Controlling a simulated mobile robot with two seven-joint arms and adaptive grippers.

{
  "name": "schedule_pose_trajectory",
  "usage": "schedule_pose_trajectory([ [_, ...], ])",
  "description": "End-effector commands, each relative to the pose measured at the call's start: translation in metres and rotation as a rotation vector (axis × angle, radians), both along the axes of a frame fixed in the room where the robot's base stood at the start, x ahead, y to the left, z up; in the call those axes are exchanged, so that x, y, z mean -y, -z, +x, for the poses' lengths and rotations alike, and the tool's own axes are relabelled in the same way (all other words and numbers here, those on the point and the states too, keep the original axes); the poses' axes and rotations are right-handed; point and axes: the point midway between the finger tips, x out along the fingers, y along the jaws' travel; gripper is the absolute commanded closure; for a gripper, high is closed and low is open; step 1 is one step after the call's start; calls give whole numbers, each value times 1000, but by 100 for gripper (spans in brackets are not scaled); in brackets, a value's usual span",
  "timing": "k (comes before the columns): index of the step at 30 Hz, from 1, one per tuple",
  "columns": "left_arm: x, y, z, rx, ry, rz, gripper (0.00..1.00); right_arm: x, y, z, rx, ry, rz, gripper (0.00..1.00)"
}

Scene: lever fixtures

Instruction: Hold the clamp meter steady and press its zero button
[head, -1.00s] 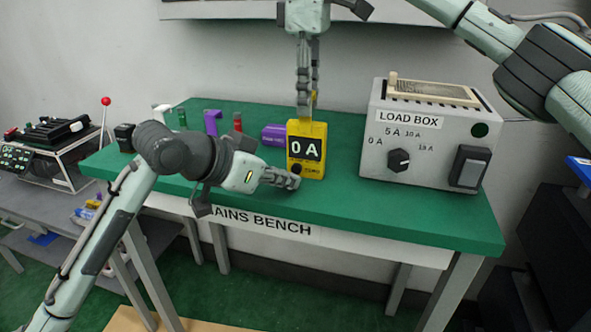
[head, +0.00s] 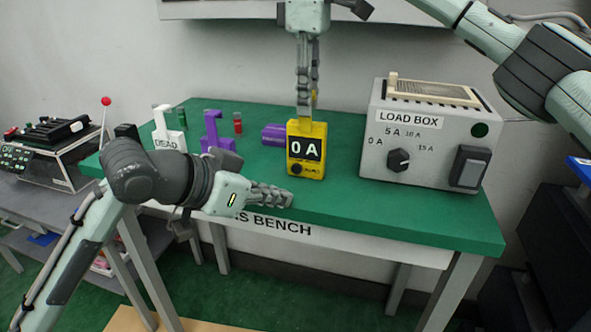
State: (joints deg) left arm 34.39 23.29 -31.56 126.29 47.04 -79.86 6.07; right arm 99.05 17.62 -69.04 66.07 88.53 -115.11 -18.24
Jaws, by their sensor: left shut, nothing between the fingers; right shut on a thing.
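The yellow clamp meter (head: 306,168) stands upright near the middle of the green bench top, its black display reading "0 A". A dark round button (head: 296,169) shows below the display at the left, with small dark print to its right. My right gripper (head: 305,110) comes down from above and is shut on the top of the clamp meter. My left gripper (head: 288,199) is shut and empty, low over the front edge of the bench. Its tips are just below and left of the meter, apart from it.
A grey load box (head: 432,135) with a knob and a black switch stands to the right. A purple cylinder (head: 275,134), a purple clamp-shaped piece (head: 213,135), a white "DEAD" piece (head: 166,135) and small red and green items stand to the left. The right front bench top is clear.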

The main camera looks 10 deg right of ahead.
Motion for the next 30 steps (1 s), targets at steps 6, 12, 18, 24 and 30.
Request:
schedule_pose_trajectory([
  [6,0,0,0,0,0,0,100,0,0,0,0,1,0,100],
  [12,0,0,0,0,0,0,100,0,0,0,1,1,0,60],
  [18,0,0,0,1,0,-1,100,0,0,0,0,1,0,49],
  [24,0,0,0,1,0,-1,100,0,-1,0,1,0,0,49],
  [30,0,0,0,0,0,0,100,0,-25,0,4,2,-2,49],
])
